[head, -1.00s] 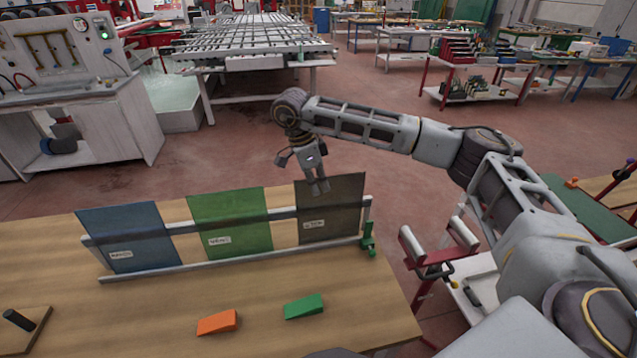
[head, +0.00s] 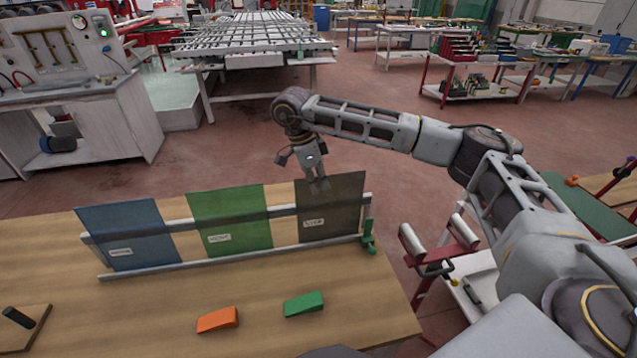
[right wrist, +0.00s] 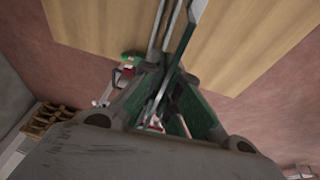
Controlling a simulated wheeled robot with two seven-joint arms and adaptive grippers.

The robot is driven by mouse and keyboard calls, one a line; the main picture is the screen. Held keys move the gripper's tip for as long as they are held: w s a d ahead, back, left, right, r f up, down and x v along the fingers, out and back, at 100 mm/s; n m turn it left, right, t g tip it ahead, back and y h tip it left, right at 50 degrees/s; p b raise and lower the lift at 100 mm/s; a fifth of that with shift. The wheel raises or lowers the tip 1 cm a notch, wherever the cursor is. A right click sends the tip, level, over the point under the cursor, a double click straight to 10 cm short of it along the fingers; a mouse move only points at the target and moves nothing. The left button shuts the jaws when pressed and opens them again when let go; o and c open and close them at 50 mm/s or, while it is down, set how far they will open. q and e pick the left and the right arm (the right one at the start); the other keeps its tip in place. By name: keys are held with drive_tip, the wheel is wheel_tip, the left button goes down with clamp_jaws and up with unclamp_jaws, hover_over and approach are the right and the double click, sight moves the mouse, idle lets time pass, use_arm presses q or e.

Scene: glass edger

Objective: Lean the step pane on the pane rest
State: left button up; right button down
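Three tinted panes lean side by side on the pane rest (head: 185,265), a pale rail frame on the wooden table: a blue pane (head: 127,232), a green pane (head: 230,222) and a dark brown pane (head: 343,208) at the right end. Each has a small white label, too small to read surely. My right gripper (head: 319,185) reaches down at the top edge of the brown pane. In the right wrist view its fingers (right wrist: 163,82) close together around a thin pane edge (right wrist: 192,30); the tips are partly hidden. My left gripper does not show.
An orange wedge (head: 217,320) and a green wedge (head: 304,304) lie on the table (head: 150,310) before the rest. A dark peg on a wooden base (head: 25,322) stands front left. A red stand with rollers (head: 438,248) is beyond the right edge.

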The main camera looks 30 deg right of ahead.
drive_tip(key=shift+f, duration=0.3)
idle(0.5)
drive_tip(key=c, duration=1.6)
unclamp_jaws()
drive_tip(key=shift+o, duration=0.2)
drive_tip(key=shift+f, duration=0.1)
drive_tip(key=v, duration=1.2)
drive_tip(key=shift+s, duration=0.1)
drive_tip(key=shift+s, duration=0.15)
